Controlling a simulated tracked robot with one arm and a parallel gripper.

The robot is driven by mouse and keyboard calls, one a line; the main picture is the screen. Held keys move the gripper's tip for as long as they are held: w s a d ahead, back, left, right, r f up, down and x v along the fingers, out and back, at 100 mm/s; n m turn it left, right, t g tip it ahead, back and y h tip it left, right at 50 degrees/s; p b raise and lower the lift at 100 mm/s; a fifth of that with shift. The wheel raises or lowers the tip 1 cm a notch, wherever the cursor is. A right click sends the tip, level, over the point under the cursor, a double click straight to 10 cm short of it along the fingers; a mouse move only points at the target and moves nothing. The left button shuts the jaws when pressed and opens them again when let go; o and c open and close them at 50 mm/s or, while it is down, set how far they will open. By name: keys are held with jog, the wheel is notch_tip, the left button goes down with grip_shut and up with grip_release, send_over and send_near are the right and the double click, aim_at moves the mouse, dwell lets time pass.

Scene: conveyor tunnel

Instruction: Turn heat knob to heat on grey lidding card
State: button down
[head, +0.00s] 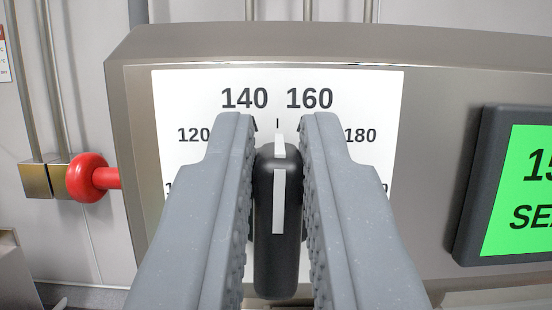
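The heat knob (278,255) is a black upright bar with a white pointer line, in the middle of the head view. Its pointer is upright, lined up with the tick between 140 and 160 on the white dial plate (380,100). My gripper (278,130) has one grey finger on each side of the knob, closed in on it. The fingers hide part of the lower dial numbers. The grey lidding card is not in view.
A green display (520,190) in a dark frame is at the right, partly cut off, reading "15" and "SE". A red round knob (88,178) sticks out at the left of the metal housing (430,100). Metal rods (50,90) run up the wall behind.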

jog(key=shift+f, duration=0.4)
jog(key=shift+f+n, duration=0.1)
jog(key=shift+n, duration=0.2)
jog(key=n+y, duration=0.1)
jog(key=n, duration=0.1)
jog(key=n+y, duration=0.1)
jog(key=n, duration=0.1)
jog(key=shift+a+f+g, duration=0.1)
jog(key=shift+f+g, duration=0.05)
jog(key=shift+g, duration=0.15)
jog(key=shift+n+y, duration=0.3)
jog(key=shift+w+f, duration=0.1)
jog(key=shift+f, duration=0.05)
jog(key=c, duration=1.4)
grip_release()
jog(key=shift+c, duration=0.2)
jog(key=shift+r, duration=0.45)
jog(key=shift+s, duration=0.2)
